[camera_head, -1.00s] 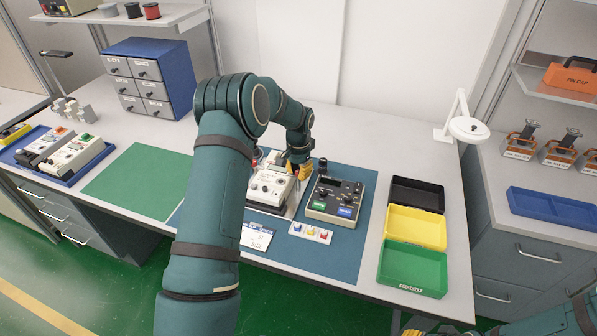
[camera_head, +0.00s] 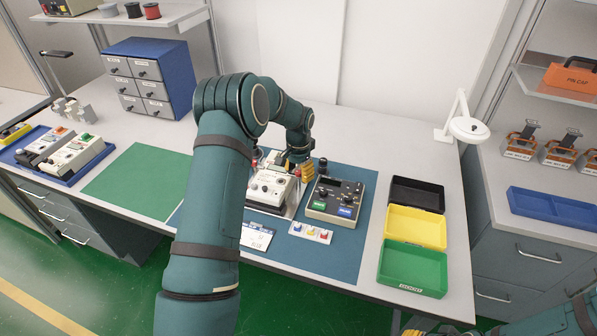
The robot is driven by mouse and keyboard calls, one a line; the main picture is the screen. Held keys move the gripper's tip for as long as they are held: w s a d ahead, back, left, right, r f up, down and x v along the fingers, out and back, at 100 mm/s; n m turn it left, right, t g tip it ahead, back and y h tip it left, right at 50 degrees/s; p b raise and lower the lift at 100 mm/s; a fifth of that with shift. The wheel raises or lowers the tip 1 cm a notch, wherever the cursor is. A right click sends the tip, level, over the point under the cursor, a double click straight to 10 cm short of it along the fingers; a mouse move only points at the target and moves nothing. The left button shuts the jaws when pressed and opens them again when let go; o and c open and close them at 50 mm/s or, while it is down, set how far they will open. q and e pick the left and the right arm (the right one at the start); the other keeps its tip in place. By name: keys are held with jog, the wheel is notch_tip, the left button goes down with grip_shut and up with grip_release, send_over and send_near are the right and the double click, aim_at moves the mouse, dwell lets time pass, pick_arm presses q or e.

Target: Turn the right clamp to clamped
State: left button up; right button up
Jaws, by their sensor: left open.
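A white meter (camera_head: 268,188) sits in a fixture on the blue mat (camera_head: 350,262), left of a dark control box (camera_head: 337,200). The right clamp, with a small red part (camera_head: 298,173), is at the meter's right rear side. My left gripper (camera_head: 307,171), with yellow fingertips, is open just right of this clamp. The fingers are small, and I cannot tell if they touch it. The clamp's exact angle is too small to read. Only a sliver of my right gripper (camera_head: 416,325) shows at the bottom edge.
A strip with coloured pieces (camera_head: 311,232) and a white paper card (camera_head: 257,236) lie in front. Black, yellow and green bins (camera_head: 413,270) stand at the right. A green mat (camera_head: 137,182) lies clear at the left. A white lamp (camera_head: 468,128) stands at the back right.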

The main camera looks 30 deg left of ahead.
aim_at(299, 172)
pick_arm(q)
notch_tip(299, 172, up, 12)
dwell(0.5)
dwell(0.4)
